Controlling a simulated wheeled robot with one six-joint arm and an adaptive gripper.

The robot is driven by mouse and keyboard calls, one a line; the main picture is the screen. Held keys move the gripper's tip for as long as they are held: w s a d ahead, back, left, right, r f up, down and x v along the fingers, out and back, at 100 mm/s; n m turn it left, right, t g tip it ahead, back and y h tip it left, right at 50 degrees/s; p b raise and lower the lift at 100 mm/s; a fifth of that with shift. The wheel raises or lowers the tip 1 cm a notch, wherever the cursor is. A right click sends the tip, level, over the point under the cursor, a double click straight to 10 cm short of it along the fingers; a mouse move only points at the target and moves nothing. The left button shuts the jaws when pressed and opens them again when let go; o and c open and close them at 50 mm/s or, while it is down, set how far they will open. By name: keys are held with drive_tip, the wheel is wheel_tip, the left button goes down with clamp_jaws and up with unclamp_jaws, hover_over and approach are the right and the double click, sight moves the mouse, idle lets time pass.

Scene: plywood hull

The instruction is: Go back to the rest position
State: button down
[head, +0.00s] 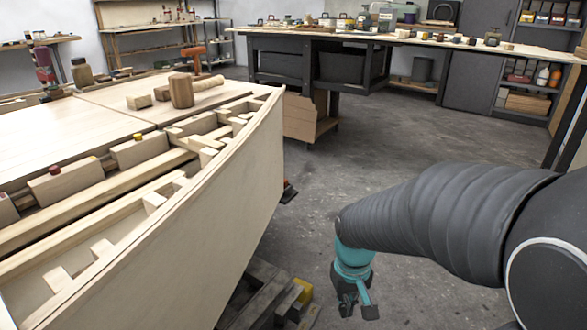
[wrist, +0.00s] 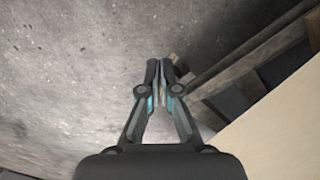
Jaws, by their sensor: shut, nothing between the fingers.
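My gripper (head: 357,303) hangs low over the concrete floor in the head view, to the right of the plywood hull (head: 225,215) and apart from it. In the wrist view my gripper (wrist: 161,75) points down at the floor, its two fingers close together with nothing held between them. The hull's pale side (wrist: 275,135) fills the lower right of the wrist view.
Dark supports with a yellow block (head: 303,291) stand under the hull, left of my gripper. A mallet (head: 181,90) and wood pieces lie on the hull's top. A long workbench (head: 400,40) stands at the back. The floor (head: 400,150) between is clear.

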drive_tip(key=s+d+r+m+t+p, duration=0.1)
drive_tip(key=s+d+r+t, duration=0.1)
drive_tip(key=s+r, duration=0.3)
drive_tip(key=s+d+r+m+t+p, duration=0.1)
drive_tip(key=s+r, duration=0.4)
drive_tip(key=r, duration=0.8)
drive_tip(key=shift+s+d+r+m+t+p, duration=0.25)
drive_tip(key=shift+d+t+p, duration=0.55)
drive_tip(key=shift+t, duration=0.6)
